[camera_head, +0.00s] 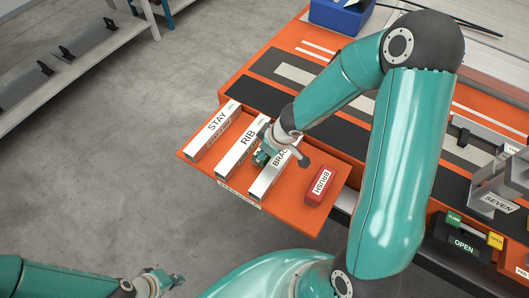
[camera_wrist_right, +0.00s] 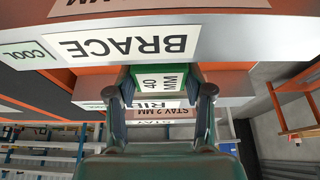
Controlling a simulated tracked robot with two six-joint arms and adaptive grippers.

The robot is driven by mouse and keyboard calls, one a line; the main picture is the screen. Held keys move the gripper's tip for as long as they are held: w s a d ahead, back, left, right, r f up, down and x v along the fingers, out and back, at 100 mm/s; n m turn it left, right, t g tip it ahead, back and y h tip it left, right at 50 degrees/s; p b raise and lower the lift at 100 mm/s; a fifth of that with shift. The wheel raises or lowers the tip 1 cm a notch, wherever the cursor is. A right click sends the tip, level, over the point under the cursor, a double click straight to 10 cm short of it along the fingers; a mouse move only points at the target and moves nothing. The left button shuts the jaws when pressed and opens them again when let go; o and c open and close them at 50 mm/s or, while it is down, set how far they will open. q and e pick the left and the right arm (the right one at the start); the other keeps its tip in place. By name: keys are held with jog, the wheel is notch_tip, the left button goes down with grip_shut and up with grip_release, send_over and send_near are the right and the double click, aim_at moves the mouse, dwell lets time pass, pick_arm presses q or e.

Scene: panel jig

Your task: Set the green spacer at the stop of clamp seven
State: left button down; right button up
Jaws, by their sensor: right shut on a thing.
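The green spacer (camera_wrist_right: 160,78) has a white label reading 40 MM. My right gripper (camera_wrist_right: 160,100) is shut on it, with one finger at each side. In the head view the right gripper (camera_head: 268,152) is low over the orange tray, between the RIB and BRACE bars. Clamp seven (camera_head: 494,200) is a grey metal bracket labelled SEVEN at the right edge; which part is its stop I cannot tell. My left gripper (camera_head: 168,281) is at the bottom left, its fingers apart and empty, over the floor.
White bars STAY (camera_head: 213,128), RIB (camera_head: 240,150) and BRACE (camera_head: 268,180) lie side by side on the orange tray (camera_head: 285,212). A red BRUSH block (camera_head: 320,185) lies to their right. A dark box labelled OPEN (camera_head: 463,245) stands below clamp seven. A blue bin (camera_head: 340,14) is at the back.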

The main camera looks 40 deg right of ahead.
jog(key=shift+c, duration=1.3)
jog(key=shift+r, duration=0.15)
